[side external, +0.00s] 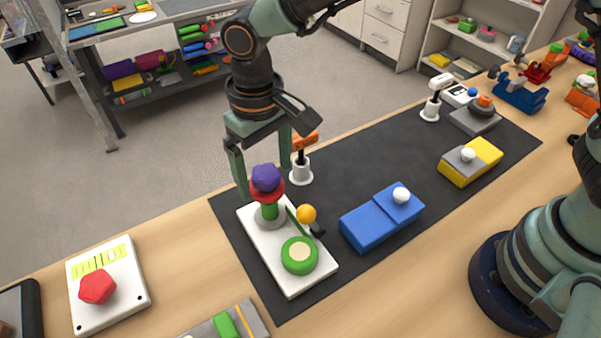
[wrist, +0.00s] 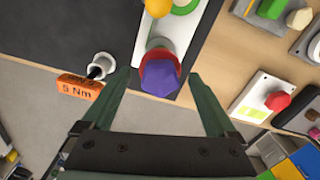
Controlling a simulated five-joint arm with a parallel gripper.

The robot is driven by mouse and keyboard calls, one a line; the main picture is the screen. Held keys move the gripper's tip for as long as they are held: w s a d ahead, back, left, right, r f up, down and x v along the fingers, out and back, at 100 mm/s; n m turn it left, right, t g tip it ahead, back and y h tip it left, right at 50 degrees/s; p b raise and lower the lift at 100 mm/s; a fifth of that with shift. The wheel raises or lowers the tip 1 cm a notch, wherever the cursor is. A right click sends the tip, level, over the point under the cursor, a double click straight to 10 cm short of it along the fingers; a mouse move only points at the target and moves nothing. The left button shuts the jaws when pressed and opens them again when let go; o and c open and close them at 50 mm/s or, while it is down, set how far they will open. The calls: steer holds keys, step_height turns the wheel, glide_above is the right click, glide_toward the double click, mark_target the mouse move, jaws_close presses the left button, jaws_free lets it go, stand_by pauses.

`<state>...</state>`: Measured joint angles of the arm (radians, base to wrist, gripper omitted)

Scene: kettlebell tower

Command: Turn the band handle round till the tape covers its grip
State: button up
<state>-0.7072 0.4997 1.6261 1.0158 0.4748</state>
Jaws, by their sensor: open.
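A white base plate (side external: 283,262) stands on the dark mat and carries a green upright post (side external: 269,211) on a grey disc. A purple faceted knob (side external: 266,178) with a red collar (side external: 267,195) tops the post; I cannot tell which part is the band handle. A green tape roll (side external: 300,257) lies at the plate's near end, with a thin green strip (side external: 296,217) beside an orange-yellow ball (side external: 306,214). My gripper (side external: 262,180) is open, its fingers on either side of the knob. In the wrist view the knob (wrist: 160,78) shows between the fingertips; contact is unclear.
An orange tool (side external: 305,142) marked 5 Nm stands in a white holder close behind the knob. A blue block (side external: 368,230) with a white ball is right of the plate. A white panel with a red knob (side external: 97,287) lies left.

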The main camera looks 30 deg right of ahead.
jaws_close()
steer(key=m, duration=0.6)
steer(key=shift+d+f, duration=0.1)
steer(key=shift+d, duration=0.05)
steer(key=m, duration=1.3)
steer(key=shift+s+f, duration=0.1)
steer(key=shift+s, duration=0.05)
steer(key=m, duration=0.5)
steer(key=shift+m, duration=0.3)
steer(key=shift+c, duration=0.8)
jaws_free()
steer(key=shift+o, duration=0.8)
